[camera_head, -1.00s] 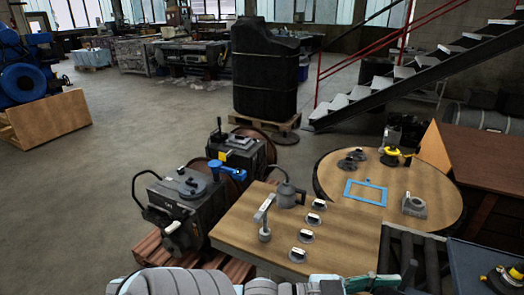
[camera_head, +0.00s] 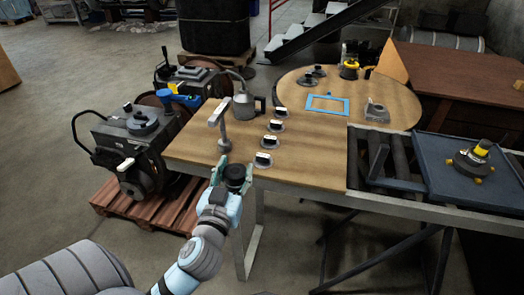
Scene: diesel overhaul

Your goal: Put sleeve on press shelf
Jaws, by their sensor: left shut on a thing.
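My left gripper (camera_head: 233,170) reaches up from the bottom to the near left edge of the wooden table. Its teal fingers are shut on a dark round piece (camera_head: 235,177), perhaps the sleeve; the fingers and wrist hide part of it. It is held at or just in front of the table edge, and I cannot tell whether it touches the table. A grey post with a slanted top arm (camera_head: 222,128) stands just beyond the gripper. I cannot make out which thing is the press shelf. My right gripper is not in view.
A roller section leads to a blue tray (camera_head: 435,165) with a black-and-yellow part (camera_head: 472,160). Machines on a pallet stand left.

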